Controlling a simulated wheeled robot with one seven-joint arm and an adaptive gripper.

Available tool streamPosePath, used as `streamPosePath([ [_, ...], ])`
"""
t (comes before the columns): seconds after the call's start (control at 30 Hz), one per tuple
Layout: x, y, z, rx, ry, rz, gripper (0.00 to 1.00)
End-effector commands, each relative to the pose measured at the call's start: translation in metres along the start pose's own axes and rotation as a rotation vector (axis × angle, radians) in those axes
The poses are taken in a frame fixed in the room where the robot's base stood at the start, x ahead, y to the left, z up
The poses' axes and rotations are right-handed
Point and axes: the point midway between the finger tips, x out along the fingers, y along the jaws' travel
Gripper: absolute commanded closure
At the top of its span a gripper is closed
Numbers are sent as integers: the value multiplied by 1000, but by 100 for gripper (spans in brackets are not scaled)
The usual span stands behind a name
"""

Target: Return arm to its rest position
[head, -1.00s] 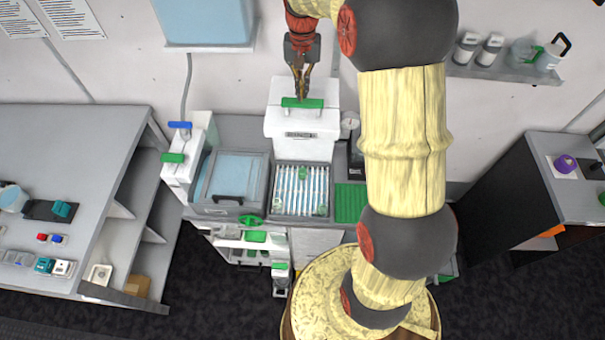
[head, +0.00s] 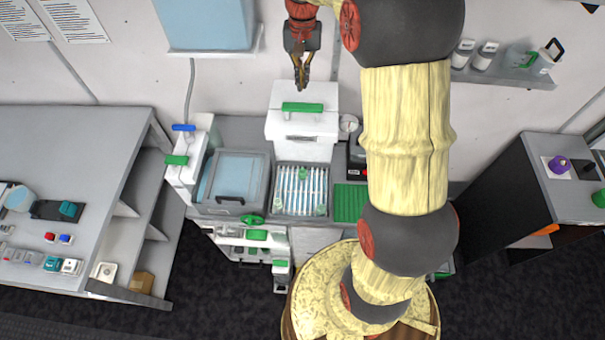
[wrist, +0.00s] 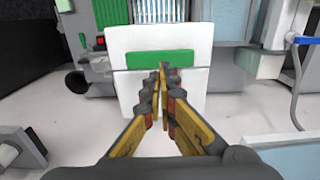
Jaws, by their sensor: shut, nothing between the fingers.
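My gripper (head: 302,86) is shut and empty. In the head view it hangs pointing down, just above and apart from the white box with a green handle (head: 302,107). In the wrist view, the closed fingertips of my gripper (wrist: 164,68) overlap the green handle (wrist: 160,59) on the white box (wrist: 120,42) from this angle. My arm rises from the base at the bottom of the head view and covers part of the bench's right side.
A clear-lidded tray (head: 234,180) and a rack of light tubes (head: 299,190) sit on the bench. A grey table (head: 70,150) stands left, a dark cabinet (head: 500,190) right. A wall shelf (head: 505,75) holds bottles.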

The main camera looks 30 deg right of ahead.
Motion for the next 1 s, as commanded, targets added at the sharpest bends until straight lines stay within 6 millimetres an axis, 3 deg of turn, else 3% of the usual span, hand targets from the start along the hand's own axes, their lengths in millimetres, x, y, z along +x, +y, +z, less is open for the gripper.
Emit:
streamPosePath([
  [0.4,0,-1,-3,-32,11,-3,100],
  [0.47,11,1,3,-64,3,-1,100],
  [0.53,23,5,16,-92,-15,4,100],
  [0.67,29,12,50,-150,-7,1,100],
  [1.0,60,14,156,-325,103,-22,100],
])
